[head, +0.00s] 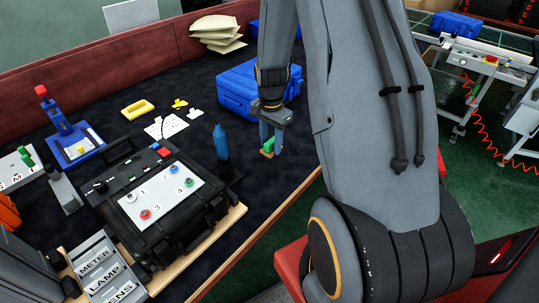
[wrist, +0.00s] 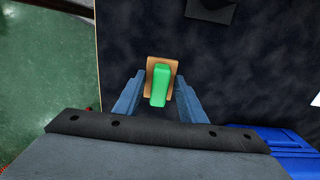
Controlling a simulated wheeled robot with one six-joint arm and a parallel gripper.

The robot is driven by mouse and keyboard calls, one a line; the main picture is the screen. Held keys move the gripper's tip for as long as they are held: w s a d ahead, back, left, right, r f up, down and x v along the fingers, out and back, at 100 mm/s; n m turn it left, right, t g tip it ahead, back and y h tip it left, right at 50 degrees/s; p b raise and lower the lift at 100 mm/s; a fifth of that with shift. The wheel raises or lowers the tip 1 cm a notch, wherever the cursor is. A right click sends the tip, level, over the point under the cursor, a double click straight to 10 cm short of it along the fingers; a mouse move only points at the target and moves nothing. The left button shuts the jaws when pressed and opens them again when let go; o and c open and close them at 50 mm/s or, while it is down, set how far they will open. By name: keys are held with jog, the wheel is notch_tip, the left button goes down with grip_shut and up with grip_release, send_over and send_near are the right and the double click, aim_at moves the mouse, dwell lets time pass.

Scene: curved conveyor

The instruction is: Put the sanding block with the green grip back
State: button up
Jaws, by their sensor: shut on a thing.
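The sanding block (head: 266,153) has a bright green grip on a tan base. It is between the fingers of my gripper (head: 272,143), which is shut on it, near the right edge of the dark tabletop. In the wrist view the green grip (wrist: 160,84) lies between the two grey-blue fingers, with the tan base showing around its far end. Whether the block touches the tabletop or hangs just above it I cannot tell.
A blue case (head: 245,88) stands behind my gripper. A dark bottle-like blue tool (head: 221,143) stands upright to the left, beside a black case with a button panel (head: 160,198). Yellow and white pieces lie farther left. Dark tabletop (head: 270,190) in front is clear.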

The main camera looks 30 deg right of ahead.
aim_at(271, 141)
jog(key=shift+f+p, duration=0.75)
jog(key=shift+f, duration=2.4)
jog(key=shift+f, duration=0.1)
jog(key=o, duration=1)
jog(key=shift+o, duration=0.2)
notch_tip(271, 141, up, 11)
jog(key=b, duration=0.3)
jog(key=shift+a+r, duration=0.1)
jog(key=shift+r, duration=0.5)
jog(key=s+a+r+n, duration=0.4)
jog(key=s+a+n, duration=0.3)
jog(key=s+a+r+n+t, duration=0.1)
jog(key=s+a+r+n, duration=0.2)
jog(key=s+a+n, duration=0.4)
jog(key=shift+s+a+r, duration=0.35)
jog(key=shift+s+a, duration=0.15)
jog(key=shift+s, duration=0.15)
